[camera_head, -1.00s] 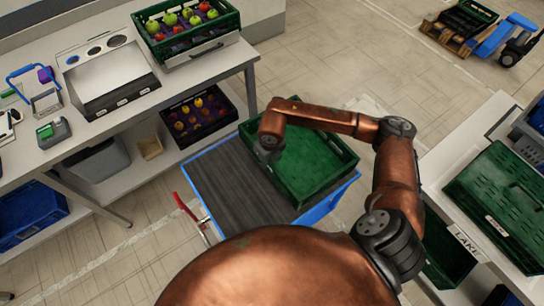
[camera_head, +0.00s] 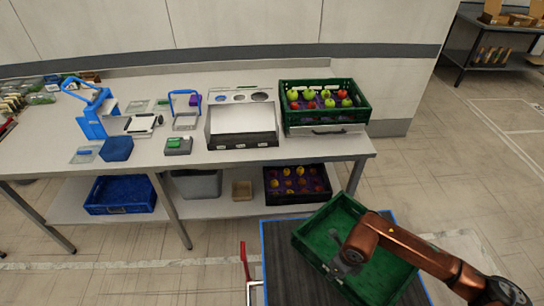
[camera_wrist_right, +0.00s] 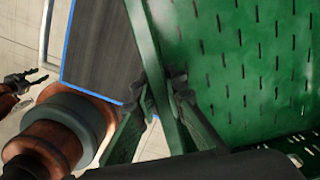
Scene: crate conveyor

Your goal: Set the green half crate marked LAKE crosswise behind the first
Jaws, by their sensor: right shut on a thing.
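A green crate (camera_head: 322,232) is on or just above a dark ribbed platform with a blue edge (camera_head: 280,262), turned at an angle to it. My right gripper (camera_head: 350,260) is at the crate's near-left wall. In the right wrist view, the gripper (camera_wrist_right: 163,92) is shut on that wall, with one finger on each side. The crate's perforated floor (camera_wrist_right: 240,60) fills the right of that view. No LAKE marking is readable on it now. My left gripper (camera_wrist_right: 38,77) shows small at the left edge of the right wrist view, its fingers apart and empty. I cannot tell whether the crate touches the platform.
A white workbench (camera_head: 230,160) stands behind, with a green crate of apples (camera_head: 368,112) on its right end. A black crate of fruit (camera_head: 328,192) is on its lower shelf. A red handle (camera_head: 244,262) rises left of the platform. The platform's left part is bare.

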